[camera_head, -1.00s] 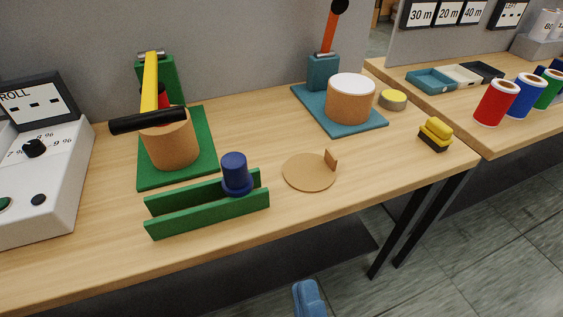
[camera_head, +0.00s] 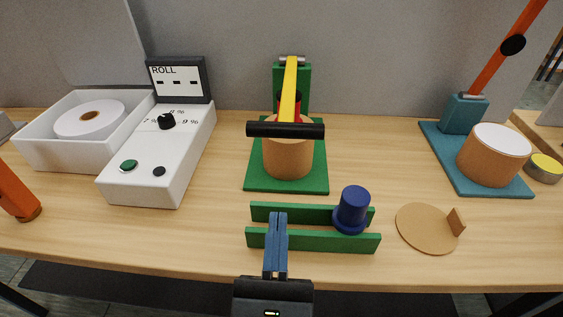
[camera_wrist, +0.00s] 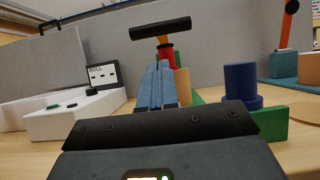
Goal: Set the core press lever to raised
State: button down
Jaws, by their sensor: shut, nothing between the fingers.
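A green press (camera_head: 292,90) stands at the table's middle. Its yellow lever (camera_head: 289,85) points forward and ends in a black crossbar handle (camera_head: 285,131), low over a brown core (camera_head: 288,158) with a red part between. In the wrist view the handle (camera_wrist: 160,28) shows above my fingertips. My gripper (camera_head: 277,217) is shut and empty, its blue fingers in front of the press and nearer than the handle. A teal press (camera_head: 463,113) at the right has an orange lever (camera_head: 500,55) tilted steeply up. Neither press bears a readable name.
A round brown piece (camera_head: 425,228) lies to the right. A white ROLL console (camera_head: 165,155) stands left. Bare tabletop lies between console and green press.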

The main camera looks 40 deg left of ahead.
jog(key=p+x, duration=0.3)
jog(key=x, duration=0.7)
jog(key=shift+h, duration=0.3)
jog(key=shift+d, duration=0.1)
